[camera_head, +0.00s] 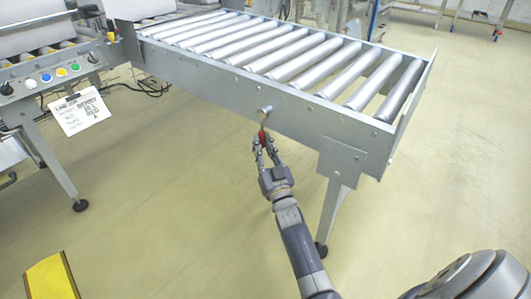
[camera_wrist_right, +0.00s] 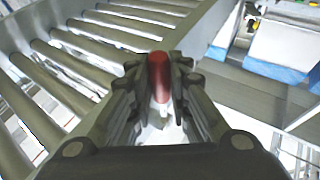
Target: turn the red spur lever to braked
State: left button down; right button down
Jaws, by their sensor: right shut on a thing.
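The red spur lever (camera_head: 262,136) hangs from a round metal pivot (camera_head: 265,112) on the side rail of the roller conveyor. Its red grip points down from the pivot. My right gripper (camera_head: 265,150) is shut on the red grip from below. In the right wrist view the red grip (camera_wrist_right: 159,78) stands between the two fingers of my right gripper (camera_wrist_right: 160,85). The fingers hide part of the lever. My left gripper is not in view.
The roller conveyor (camera_head: 240,85) has a support leg (camera_head: 335,190) just right of my right arm. A button panel (camera_head: 55,75) and a hanging white card (camera_head: 82,112) are at the left. A yellow object (camera_head: 50,278) lies at the lower left. The floor between is clear.

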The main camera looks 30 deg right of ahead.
dwell(0.3)
jog(key=c, duration=1.8)
grip_release()
jog(key=v, duration=1.2)
jog(key=shift+w+a, duration=0.1)
